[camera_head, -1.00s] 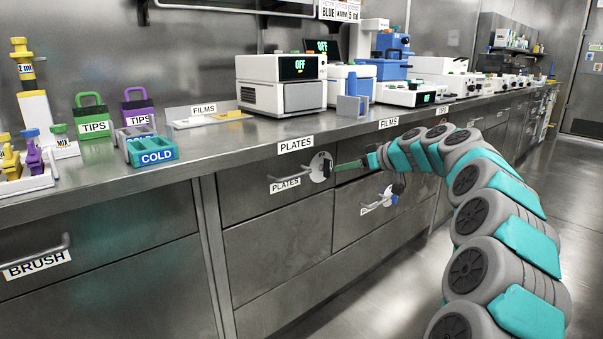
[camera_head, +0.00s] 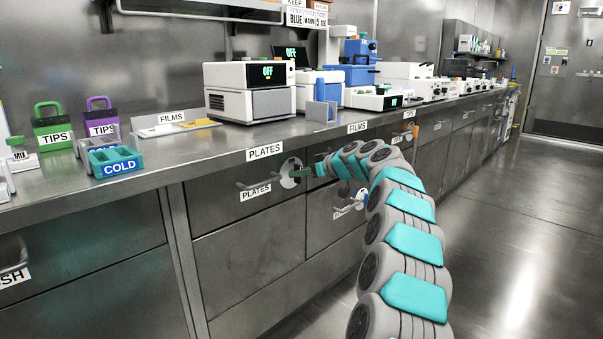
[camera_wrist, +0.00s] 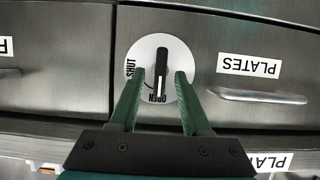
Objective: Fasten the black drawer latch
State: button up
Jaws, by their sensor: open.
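The black drawer latch (camera_wrist: 160,70) is a lever on a white round plate (camera_wrist: 150,48) marked SHUT and OPEN. In the wrist view the lever stands upright, its white-lined end at the OPEN word. My gripper (camera_wrist: 159,76) is open, its green fingers on either side of the lever's lower part; I cannot tell whether they touch it. The PLATES drawer (camera_head: 225,205) looks flush with the cabinet front.
The PLATES drawer's bar handle (camera_wrist: 258,96) is beside the latch. The counter edge (camera_head: 235,160) runs just above. Another handled drawer (camera_head: 348,207) is to the right. A teal COLD rack (camera_head: 116,161) stands on the counter. The floor (camera_head: 490,240) at right is clear.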

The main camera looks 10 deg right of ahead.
dwell(0.3)
grip_shut()
dwell(0.5)
